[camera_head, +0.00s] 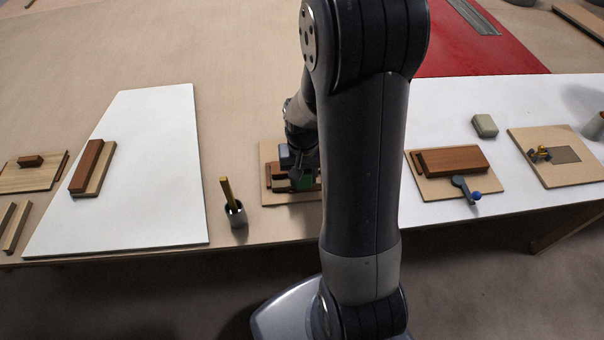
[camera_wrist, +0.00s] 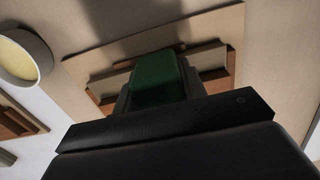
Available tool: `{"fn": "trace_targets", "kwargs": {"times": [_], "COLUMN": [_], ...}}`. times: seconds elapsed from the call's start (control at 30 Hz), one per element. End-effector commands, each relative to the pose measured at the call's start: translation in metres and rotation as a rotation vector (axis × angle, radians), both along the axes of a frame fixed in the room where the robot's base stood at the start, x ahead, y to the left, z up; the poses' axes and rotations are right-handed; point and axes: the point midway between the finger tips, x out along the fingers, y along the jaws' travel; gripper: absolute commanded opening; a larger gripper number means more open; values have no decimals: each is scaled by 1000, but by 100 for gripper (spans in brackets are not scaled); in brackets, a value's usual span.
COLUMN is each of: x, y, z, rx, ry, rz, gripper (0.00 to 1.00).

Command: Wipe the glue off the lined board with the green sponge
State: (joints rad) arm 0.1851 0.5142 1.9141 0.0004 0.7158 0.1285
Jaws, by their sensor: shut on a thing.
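The green sponge (camera_wrist: 155,78) is between the fingers of my gripper (camera_wrist: 160,88) in the wrist view; a bit of green also shows beside the gripper in the head view (camera_head: 305,182). My gripper (camera_head: 297,178) is shut on it, low over a light wooden board (camera_head: 274,201) with brown strips, which also shows in the wrist view (camera_wrist: 225,25). I cannot tell whether the sponge touches that board. No glue or drawn lines can be made out, so I cannot tell which board is the lined one. My arm hides the table's middle right.
A dark cup (camera_head: 236,217) with a yellow-handled tool stands left of my gripper. A white sheet (camera_head: 150,130) lies further left. Boards with a brown block (camera_head: 455,160) and small fittings (camera_head: 580,173) lie right, near a grey block (camera_head: 485,126). A round pale container (camera_wrist: 20,58) shows in the wrist view.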

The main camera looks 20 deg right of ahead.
Motion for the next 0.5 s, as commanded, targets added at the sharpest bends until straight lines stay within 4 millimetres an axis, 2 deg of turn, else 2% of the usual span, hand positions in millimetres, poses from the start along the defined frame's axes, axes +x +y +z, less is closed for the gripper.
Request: {"fn": "trace_targets", "kwargs": {"times": [0.5], "x": [1], "y": [0], "z": [56], "rx": [-1], "ry": [-3], "rz": [0], "gripper": [21]}}
